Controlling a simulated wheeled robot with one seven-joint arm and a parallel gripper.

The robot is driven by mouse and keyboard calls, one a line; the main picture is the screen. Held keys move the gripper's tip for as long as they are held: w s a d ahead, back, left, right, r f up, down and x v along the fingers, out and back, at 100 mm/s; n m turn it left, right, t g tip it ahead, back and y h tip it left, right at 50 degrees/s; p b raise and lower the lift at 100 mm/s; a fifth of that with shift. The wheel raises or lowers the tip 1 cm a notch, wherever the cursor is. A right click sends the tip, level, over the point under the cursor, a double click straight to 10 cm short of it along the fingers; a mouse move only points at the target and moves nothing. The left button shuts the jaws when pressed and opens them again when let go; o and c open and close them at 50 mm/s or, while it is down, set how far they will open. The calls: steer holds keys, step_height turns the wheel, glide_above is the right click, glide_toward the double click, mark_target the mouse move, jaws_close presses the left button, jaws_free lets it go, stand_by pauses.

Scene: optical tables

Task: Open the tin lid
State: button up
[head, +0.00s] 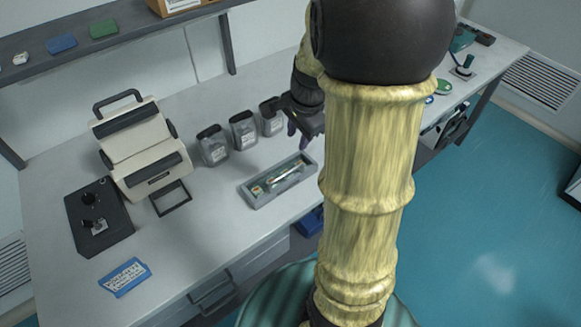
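My gripper (297,127) is dark and hangs over the bench, partly hidden behind my arm. It is beside the rightmost of three grey containers with dark lids and above the far right end of a grey tray. I cannot tell whether its fingers are apart, and no held object shows. The left container (213,148), the middle container (243,131) and the right container (270,118) stand upright in a row, lids on. The right one is partly behind the gripper. I cannot tell which thing is the tin; a small round green-and-white object (443,87) lies farther right.
The grey tray (257,204) holds small items near the front edge. A beige machine (145,155) with a black handle, a black box (98,215) and a blue labelled packet (124,277) are at left. A shelf (130,35) runs behind. My arm hides part of the bench.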

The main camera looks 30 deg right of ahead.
mark_target(289, 171)
steer(key=w+f, duration=0.1)
steer(key=f, duration=0.4)
steer(key=w+f, duration=0.1)
steer(key=f, duration=0.4)
steer(key=w+f, duration=0.1)
steer(key=f, duration=0.4)
steer(key=shift+w+a+f, duration=0.1)
steer(key=shift+a+f, duration=0.25)
jaws_close()
